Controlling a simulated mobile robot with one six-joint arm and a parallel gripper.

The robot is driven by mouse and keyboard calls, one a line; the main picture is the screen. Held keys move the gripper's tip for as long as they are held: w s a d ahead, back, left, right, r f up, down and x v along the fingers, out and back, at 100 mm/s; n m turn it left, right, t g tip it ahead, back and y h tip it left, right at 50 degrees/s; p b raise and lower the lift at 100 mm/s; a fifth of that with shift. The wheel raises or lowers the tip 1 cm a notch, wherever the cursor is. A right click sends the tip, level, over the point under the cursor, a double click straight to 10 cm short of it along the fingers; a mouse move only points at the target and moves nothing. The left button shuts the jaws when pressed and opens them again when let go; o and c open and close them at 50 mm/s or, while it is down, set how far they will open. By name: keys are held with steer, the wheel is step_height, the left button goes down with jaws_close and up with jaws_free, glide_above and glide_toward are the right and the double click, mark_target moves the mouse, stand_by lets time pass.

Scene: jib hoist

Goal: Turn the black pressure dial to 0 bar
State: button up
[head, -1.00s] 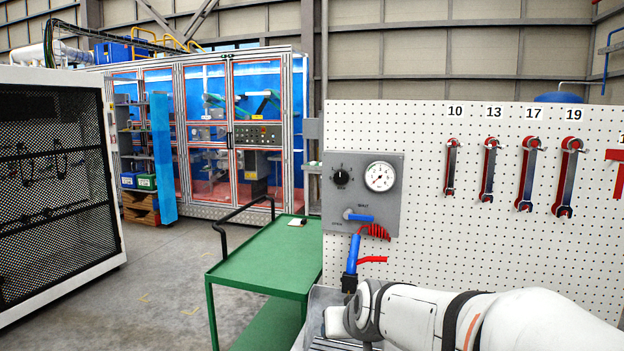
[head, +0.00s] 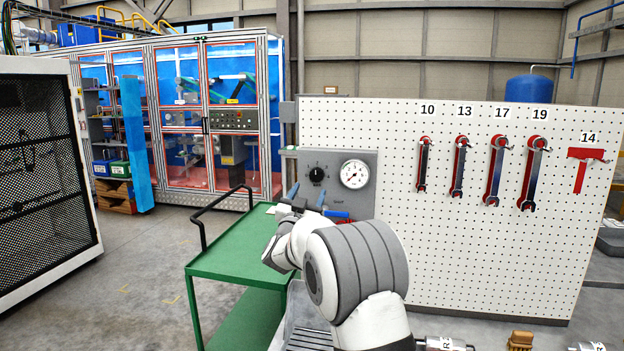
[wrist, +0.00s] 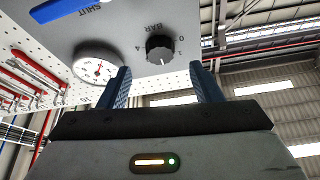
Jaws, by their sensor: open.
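The black pressure dial (head: 317,174) is a round knob on the grey panel (head: 368,200), left of the white gauge (head: 354,174). My gripper (head: 307,193) is in front of the panel, just below the dial in the head view. In the wrist view the dial (wrist: 160,48) lies between and beyond the open fingertips (wrist: 160,72), with no visible contact. Marks "BAR", "0" and "4" show around it, with 0 on the right and 4 on the left there. The dial's exact setting is too small to read.
A blue valve handle (wrist: 58,10) marked SHUT is on the same panel. The gauge (wrist: 98,63) is close to one finger in the wrist view. Several wrenches (head: 497,170) hang on the white pegboard (head: 400,240). A green cart (head: 240,255) stands to the left.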

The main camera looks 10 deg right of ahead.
mark_target(315, 178)
steer(key=p+x, duration=0.2)
steer(key=x, duration=0.4)
steer(key=shift+c, duration=0.4)
steer(key=shift+f, duration=0.1)
steer(key=c, duration=0.9)
